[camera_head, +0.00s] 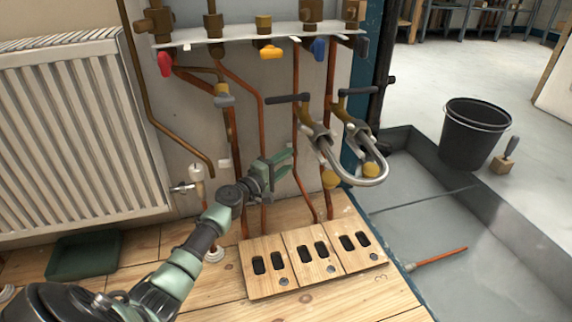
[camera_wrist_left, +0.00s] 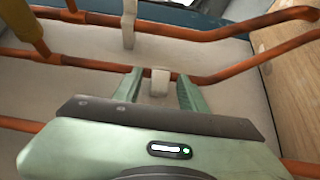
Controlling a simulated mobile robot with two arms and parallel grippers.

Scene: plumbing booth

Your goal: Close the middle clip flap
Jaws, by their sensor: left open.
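My left gripper (camera_head: 283,163) is open in front of the wall, among the copper pipes. In the left wrist view, its two green fingers (camera_wrist_left: 158,82) stand apart, with a small white clip (camera_wrist_left: 160,83) on a copper pipe showing between them. A longer white piece (camera_wrist_left: 129,24), perhaps a raised flap, stands across the upper pipe. I cannot tell which is the middle clip, nor whether contact is made. My right gripper is out of view.
Copper pipes (camera_head: 262,130) run down from a valve manifold (camera_head: 240,33). A curved metal tube with handles (camera_head: 365,182) is right of the gripper. A slotted wooden board (camera_head: 268,287) lies below. A radiator (camera_head: 75,130) is at left, and a black bucket (camera_head: 472,135) stands at right.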

